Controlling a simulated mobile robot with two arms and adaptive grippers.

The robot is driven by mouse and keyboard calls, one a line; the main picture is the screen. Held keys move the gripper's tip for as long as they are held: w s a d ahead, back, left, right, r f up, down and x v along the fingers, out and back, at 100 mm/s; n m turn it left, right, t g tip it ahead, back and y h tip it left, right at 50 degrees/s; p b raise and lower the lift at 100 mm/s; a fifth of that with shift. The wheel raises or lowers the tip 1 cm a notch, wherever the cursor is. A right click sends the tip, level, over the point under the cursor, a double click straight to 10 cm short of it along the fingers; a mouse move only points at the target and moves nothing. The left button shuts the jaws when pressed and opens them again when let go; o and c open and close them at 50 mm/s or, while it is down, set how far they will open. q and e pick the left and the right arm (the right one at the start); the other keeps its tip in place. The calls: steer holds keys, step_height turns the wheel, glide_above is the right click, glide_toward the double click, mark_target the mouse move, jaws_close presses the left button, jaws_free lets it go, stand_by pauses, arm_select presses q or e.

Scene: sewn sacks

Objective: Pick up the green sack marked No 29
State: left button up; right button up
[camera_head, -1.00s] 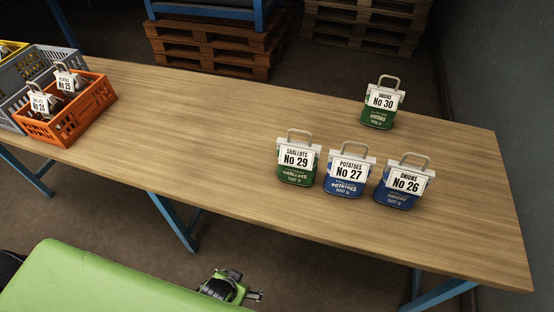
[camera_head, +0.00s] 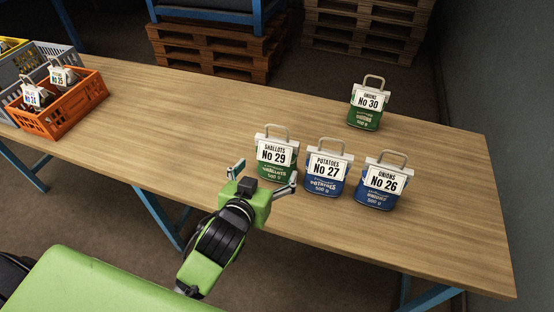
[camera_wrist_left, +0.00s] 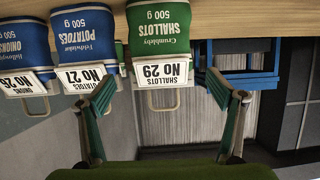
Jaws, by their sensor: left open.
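The green sack marked No 29 (camera_head: 276,157), labelled shallots, stands upright on the table with a handle loop on top. It also shows in the left wrist view (camera_wrist_left: 158,35), upside down, between and beyond the fingers. My left gripper (camera_head: 265,175) is open and empty just in front of this sack, at the table's front edge. In the left wrist view, its two fingers (camera_wrist_left: 160,90) are spread apart. They look clear of the sack, though the exact gap is hard to tell. My right gripper is not in view.
The blue No 27 sack (camera_head: 326,172) stands close to the right, with the blue No 26 sack (camera_head: 380,185) beyond it. A green No 30 sack (camera_head: 366,107) stands farther back. An orange crate (camera_head: 75,110) holds sacks at the left. The table's middle (camera_head: 190,115) is clear.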

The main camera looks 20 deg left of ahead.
mark_target(277, 155)
arm_select(q)
steer(key=p+x, duration=0.1)
steer(key=x, duration=0.9)
steer(key=shift+w+a+f, duration=0.1)
steer(key=shift+w+f, duration=0.05)
steer(key=shift+f, duration=0.15)
steer(key=c, duration=1.2)
steer(key=shift+r, duration=0.1)
steer(key=shift+c, duration=0.2)
